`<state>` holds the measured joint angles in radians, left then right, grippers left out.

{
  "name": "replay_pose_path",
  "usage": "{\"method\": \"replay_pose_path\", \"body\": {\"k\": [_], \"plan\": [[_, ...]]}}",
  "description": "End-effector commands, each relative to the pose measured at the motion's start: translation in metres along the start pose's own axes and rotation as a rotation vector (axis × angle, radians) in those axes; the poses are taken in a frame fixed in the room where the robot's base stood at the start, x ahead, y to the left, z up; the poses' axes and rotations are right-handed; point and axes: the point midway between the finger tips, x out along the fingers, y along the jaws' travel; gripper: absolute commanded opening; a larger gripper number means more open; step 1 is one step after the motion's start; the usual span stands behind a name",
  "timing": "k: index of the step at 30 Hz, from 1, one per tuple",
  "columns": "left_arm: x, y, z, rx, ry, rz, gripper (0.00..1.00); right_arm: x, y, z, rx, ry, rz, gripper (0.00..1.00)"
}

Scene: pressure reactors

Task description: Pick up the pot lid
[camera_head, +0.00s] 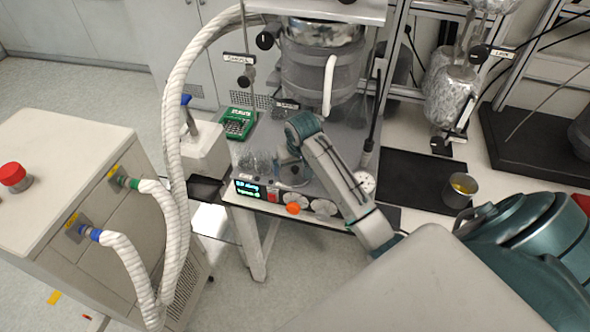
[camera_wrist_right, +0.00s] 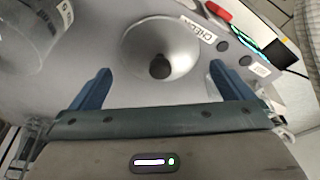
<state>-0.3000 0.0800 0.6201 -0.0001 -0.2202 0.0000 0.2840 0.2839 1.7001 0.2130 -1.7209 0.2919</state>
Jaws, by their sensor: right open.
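The pot lid shows in the right wrist view as a round, pale metal piece (camera_wrist_right: 135,50) with a dark knob (camera_wrist_right: 160,67) at its middle. It lies on the grey reactor base, between and just beyond my fingertips. In the head view a metal disc (camera_head: 293,181), probably the same lid, is partly hidden under my gripper. My right gripper (camera_head: 287,158) is above it, open and empty; in the wrist view its two blue fingers (camera_wrist_right: 160,84) stand wide apart on either side. They do not appear to touch the knob. My left gripper is not in view.
A control panel (camera_head: 249,188) with knobs lines the base's front edge. The large reactor vessel (camera_head: 318,65) hangs behind my gripper. A green rack (camera_head: 238,123) and glassware stand left. A metal cup (camera_head: 459,190) is at right. A white hose (camera_head: 172,130) runs down at left.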

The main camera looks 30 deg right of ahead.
Motion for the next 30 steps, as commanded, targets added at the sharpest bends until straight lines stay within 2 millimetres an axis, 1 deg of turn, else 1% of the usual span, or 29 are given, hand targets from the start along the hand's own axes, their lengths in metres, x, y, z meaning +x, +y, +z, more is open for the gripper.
{"method": "replay_pose_path", "body": {"k": [1, 3, 6, 12, 13, 17, 18, 19, 26, 30], "plan": [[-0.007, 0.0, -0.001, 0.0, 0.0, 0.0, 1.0, 0.005, 0.0, 0.0, 0.001, -0.004, -0.001, 1.0], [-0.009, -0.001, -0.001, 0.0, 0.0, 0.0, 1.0, 0.013, -0.001, 0.0, 0.0, -0.003, -0.001, 1.0], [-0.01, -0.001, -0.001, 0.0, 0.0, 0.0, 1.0, 0.021, -0.001, 0.001, -0.001, -0.001, -0.001, 1.0], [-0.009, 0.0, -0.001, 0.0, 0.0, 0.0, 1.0, 0.022, 0.0, 0.001, -0.001, 0.001, 0.0, 1.0], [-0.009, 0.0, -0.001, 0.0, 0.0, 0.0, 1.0, 0.022, 0.0, 0.001, -0.001, 0.001, 0.0, 0.98], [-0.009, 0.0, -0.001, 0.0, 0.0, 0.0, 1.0, 0.022, 0.0, 0.001, -0.001, 0.001, 0.0, 0.72], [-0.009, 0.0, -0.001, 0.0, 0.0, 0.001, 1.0, 0.022, 0.0, 0.0, -0.001, 0.001, 0.0, 0.65], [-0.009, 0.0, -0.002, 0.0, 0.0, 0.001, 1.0, 0.022, 0.0, 0.0, -0.001, 0.001, 0.0, 0.63], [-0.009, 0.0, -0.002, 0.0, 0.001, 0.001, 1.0, 0.022, 0.0, 0.0, -0.001, 0.001, 0.0, 0.63], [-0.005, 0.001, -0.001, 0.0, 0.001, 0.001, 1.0, 0.018, 0.0, -0.002, -0.001, 0.003, -0.001, 0.63]]}}
